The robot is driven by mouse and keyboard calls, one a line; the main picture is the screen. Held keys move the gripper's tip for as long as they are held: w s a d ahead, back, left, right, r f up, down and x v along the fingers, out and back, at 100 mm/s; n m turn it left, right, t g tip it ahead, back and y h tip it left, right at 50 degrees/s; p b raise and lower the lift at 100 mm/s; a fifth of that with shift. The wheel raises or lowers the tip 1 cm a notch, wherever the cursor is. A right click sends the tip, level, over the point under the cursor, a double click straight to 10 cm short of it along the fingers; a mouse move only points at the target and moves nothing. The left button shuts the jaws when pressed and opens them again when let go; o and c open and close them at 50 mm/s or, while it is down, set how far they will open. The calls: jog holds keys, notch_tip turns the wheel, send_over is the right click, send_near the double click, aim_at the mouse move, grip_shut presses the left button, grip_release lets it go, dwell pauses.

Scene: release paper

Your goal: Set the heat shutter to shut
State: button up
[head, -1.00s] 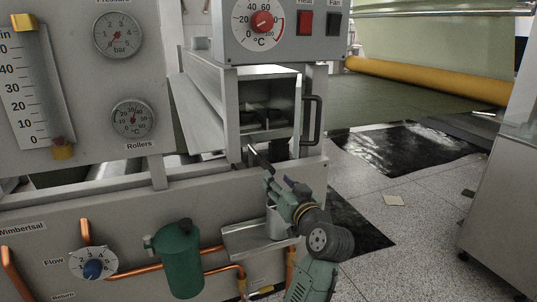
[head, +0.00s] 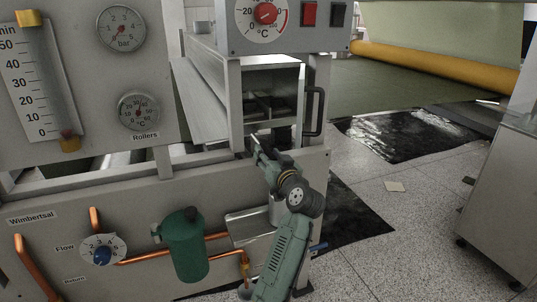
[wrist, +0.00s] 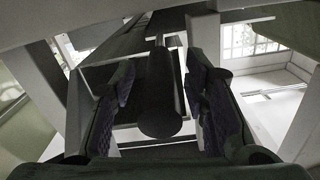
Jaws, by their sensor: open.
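A grey metal housing (head: 205,98) with an open front and dark bars inside stands in the middle of the head view. I cannot tell for certain which part is the heat shutter. A dark upright handle (head: 315,112) is on the housing's right side. My gripper (head: 257,146) is just below the housing's open front, left of that handle. In the wrist view my gripper (wrist: 161,88) is open, with a finger on each side of a dark round-ended bar (wrist: 160,105). Gaps show between bar and fingers. I cannot tell whether this bar is the shutter's handle.
A control box with a red-centred dial (head: 266,13) sits above the housing. A gauge panel (head: 90,95) stands left. A green canister (head: 184,247) and copper pipes (head: 140,258) are low in front. Open floor (head: 420,215) lies right, before a metal cabinet (head: 505,195).

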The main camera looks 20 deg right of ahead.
jog(key=shift+c, duration=0.5)
grip_shut()
